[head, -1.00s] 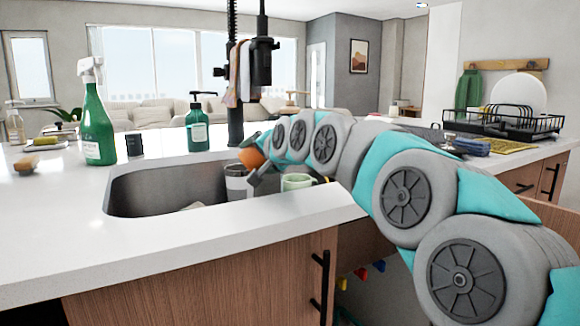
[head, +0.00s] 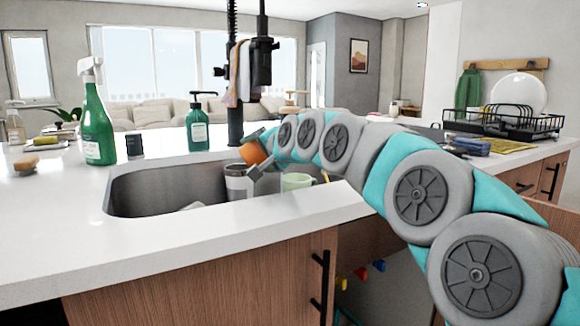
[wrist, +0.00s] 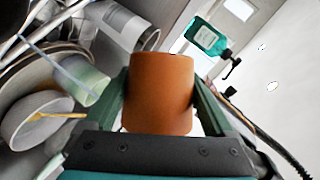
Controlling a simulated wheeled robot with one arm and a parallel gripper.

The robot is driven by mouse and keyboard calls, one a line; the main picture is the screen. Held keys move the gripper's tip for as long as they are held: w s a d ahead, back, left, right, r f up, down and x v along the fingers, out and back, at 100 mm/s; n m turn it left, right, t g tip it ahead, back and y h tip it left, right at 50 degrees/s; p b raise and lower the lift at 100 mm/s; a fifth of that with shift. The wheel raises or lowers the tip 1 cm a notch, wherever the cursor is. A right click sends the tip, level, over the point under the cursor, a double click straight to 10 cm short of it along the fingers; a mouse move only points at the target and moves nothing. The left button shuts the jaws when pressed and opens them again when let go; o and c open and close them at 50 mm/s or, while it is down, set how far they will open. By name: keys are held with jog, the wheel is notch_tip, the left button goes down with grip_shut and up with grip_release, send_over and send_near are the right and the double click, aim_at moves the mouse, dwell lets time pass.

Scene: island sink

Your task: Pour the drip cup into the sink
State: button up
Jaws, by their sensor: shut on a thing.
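The orange-brown drip cup (head: 253,152) is held over the back of the sink (head: 150,186), beside the black faucet column. My gripper (head: 259,160) is shut on it. In the wrist view the drip cup (wrist: 161,95) sits between the two green fingers of my gripper (wrist: 163,100), one on each side. In the head view the drip cup looks tilted. Its inside is hidden in both views, and no liquid is seen.
A grey-white canister (head: 238,182) and pale green mug (head: 297,181) stand in the sink; dishes (wrist: 38,118) show in the wrist view. Behind are the tall black faucet (head: 235,110) and soap bottle (head: 197,128). A green spray bottle (head: 98,130) stands left.

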jog(key=shift+d+r+m+y, duration=0.2)
jog(key=shift+r+m+y, duration=0.4)
jog(key=shift+m, duration=0.3)
dwell(0.9)
jog(key=shift+w+d+r+m+y+b, duration=0.3)
jog(key=shift+d+r+m, duration=0.15)
jog(key=shift+d+m, duration=0.2)
dwell(0.5)
jog(key=shift+d, duration=0.1)
